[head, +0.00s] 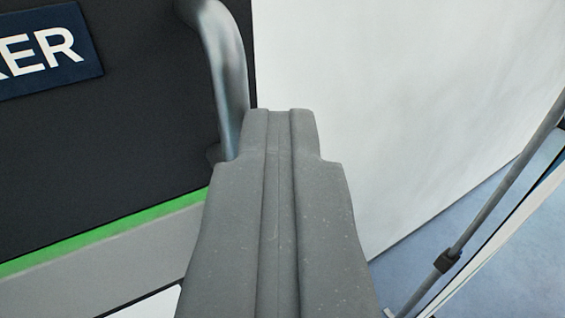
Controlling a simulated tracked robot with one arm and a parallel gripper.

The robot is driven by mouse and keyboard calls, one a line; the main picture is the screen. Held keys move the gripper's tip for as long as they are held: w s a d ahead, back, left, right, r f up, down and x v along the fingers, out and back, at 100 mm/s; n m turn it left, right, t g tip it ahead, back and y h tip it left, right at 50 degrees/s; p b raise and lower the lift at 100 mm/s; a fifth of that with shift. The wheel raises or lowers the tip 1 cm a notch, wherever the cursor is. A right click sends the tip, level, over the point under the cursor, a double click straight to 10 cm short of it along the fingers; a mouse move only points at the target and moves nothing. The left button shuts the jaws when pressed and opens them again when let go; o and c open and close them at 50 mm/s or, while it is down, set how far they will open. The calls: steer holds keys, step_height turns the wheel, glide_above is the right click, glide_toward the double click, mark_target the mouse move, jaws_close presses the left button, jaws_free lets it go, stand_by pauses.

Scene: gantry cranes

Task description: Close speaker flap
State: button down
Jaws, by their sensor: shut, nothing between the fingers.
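A dark panel (110,150) fills the left of the head view. It bears a blue sign (48,52) whose visible letters end in "ER", so it looks like the speaker flap. A curved metal handle (228,70) stands on the panel near its right edge. My gripper (280,113) is shut and empty in the middle of the view. Its tip is just right of the handle's lower end; I cannot tell whether they touch. The gripper hides part of the panel's lower right edge.
A green strip (100,235) and a grey band (110,260) run below the panel. A large white surface (400,90) stands to the right. A thin grey rod (490,205) with a dark clamp slants at the far right, before a bluish surface (430,240).

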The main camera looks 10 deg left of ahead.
steer(key=shift+f, duration=0.15)
steer(key=s+d+b, duration=0.4)
steer(key=s+d, duration=0.2)
steer(key=s, duration=0.7)
steer(key=s+a+r+m+g+y+b, duration=0.1)
steer(key=s+a+r, duration=0.1)
steer(key=a, duration=0.8)
steer(key=s+a+r+m+g+b, duration=0.1)
steer(key=s+a+r+b, duration=0.1)
steer(key=a, duration=0.8)
steer(key=s+a+f+h+b, duration=0.1)
steer(key=s+a+f, duration=0.3)
steer(key=s, duration=0.4)
steer(key=s+a+f+h+b, duration=0.1)
steer(key=s+a+f+h, duration=0.1)
steer(key=s+a+f, duration=0.3)
steer(key=s+a, duration=0.1)
steer(key=s, duration=0.2)
steer(key=shift+s+a+f, duration=0.15)
steer(key=shift+a+f, duration=0.05)
